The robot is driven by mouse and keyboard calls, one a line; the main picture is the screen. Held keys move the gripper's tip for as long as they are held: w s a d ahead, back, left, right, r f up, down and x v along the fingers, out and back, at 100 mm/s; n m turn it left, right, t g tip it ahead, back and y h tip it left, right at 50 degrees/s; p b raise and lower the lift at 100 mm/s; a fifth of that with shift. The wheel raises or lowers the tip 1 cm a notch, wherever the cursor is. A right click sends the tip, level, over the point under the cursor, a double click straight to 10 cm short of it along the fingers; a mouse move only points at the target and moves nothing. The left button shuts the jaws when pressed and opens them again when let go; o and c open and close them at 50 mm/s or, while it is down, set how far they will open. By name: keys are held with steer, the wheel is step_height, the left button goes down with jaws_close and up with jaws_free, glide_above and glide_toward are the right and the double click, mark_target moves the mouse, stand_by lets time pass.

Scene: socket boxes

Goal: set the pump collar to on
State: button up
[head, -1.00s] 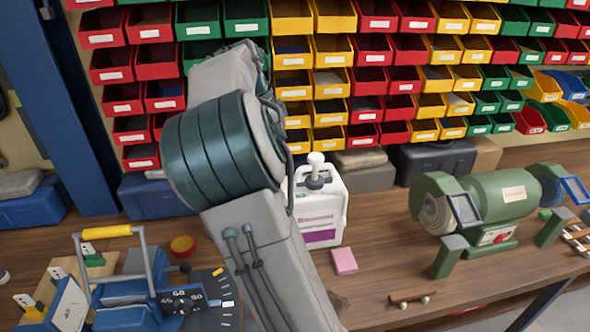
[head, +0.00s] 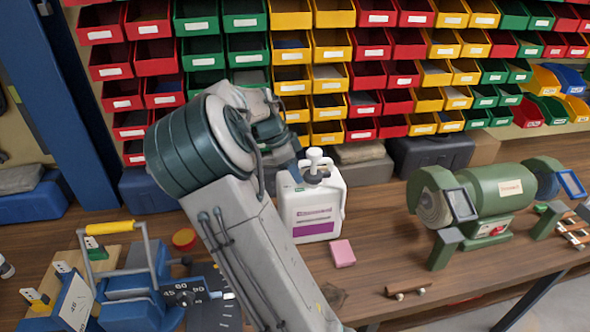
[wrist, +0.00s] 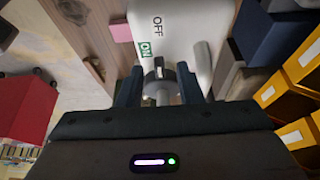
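A white jug (head: 311,211) with a purple-striped label and a pump top (head: 315,157) stands on the bench. Its dark pump collar (head: 314,176) sits at the neck. In the wrist view the jug's white top (wrist: 176,28) carries the word OFF and a green ON mark (wrist: 145,49). My gripper (wrist: 160,90) has its two dark fingers apart, with the grey and dark pump parts (wrist: 158,78) showing between them. I cannot tell whether the fingers touch them or which mark the collar points to.
A pink block (head: 342,252) lies in front of the jug. A green bench grinder (head: 490,200) stands to the right. A blue clamp-like tool (head: 130,285) is at left. Dark cases (head: 432,153) and rows of coloured bins stand behind.

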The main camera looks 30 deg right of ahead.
steer(key=shift+d+f, duration=0.15)
steer(key=shift+f, duration=0.15)
jaws_close()
